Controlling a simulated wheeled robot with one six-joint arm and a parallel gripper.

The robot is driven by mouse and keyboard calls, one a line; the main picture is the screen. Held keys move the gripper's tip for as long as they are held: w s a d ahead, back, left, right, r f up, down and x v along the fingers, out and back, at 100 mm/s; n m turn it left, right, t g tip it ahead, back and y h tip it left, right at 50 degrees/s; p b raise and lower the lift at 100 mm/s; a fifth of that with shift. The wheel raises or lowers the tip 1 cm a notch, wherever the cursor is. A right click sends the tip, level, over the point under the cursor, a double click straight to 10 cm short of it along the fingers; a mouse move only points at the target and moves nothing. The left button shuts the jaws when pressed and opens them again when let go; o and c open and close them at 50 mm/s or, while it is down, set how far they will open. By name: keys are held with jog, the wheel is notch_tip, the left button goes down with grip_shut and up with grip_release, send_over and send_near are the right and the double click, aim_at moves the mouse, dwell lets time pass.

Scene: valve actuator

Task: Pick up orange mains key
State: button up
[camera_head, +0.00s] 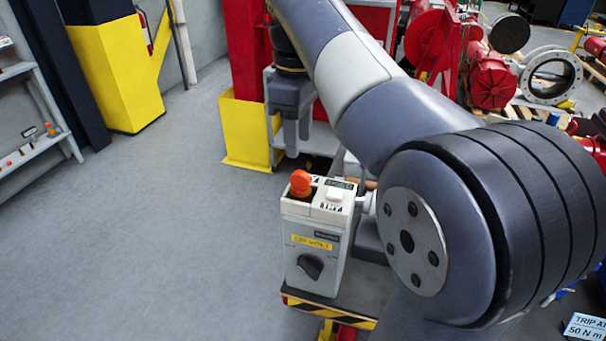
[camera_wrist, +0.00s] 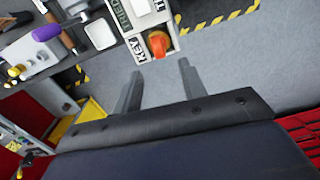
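The orange mains key (camera_head: 301,181) stands upright at the top left of a grey-white box (camera_head: 318,237) with a yellow voltage label and a black knob. In the wrist view the orange key (camera_wrist: 158,43) sits in a dark square recess beside a label reading KEY. My gripper (camera_head: 293,142) hangs above and behind the box in the head view, apart from the key. In the wrist view my gripper (camera_wrist: 160,75) has its two fingers spread with nothing between them, and the key shows just beyond the fingertips.
The box stands on a stand with a black-and-yellow striped edge (camera_head: 330,308). A purple-handled tool (camera_wrist: 48,32) lies on a work surface in the wrist view. Yellow-footed columns (camera_head: 245,130) stand behind. Open grey floor (camera_head: 150,240) lies to the left.

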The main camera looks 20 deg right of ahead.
aim_at(301, 173)
notch_tip(301, 173, down, 9)
jog(key=shift+d+f, duration=0.15)
dwell(0.4)
jog(key=shift+c, duration=0.3)
grip_shut()
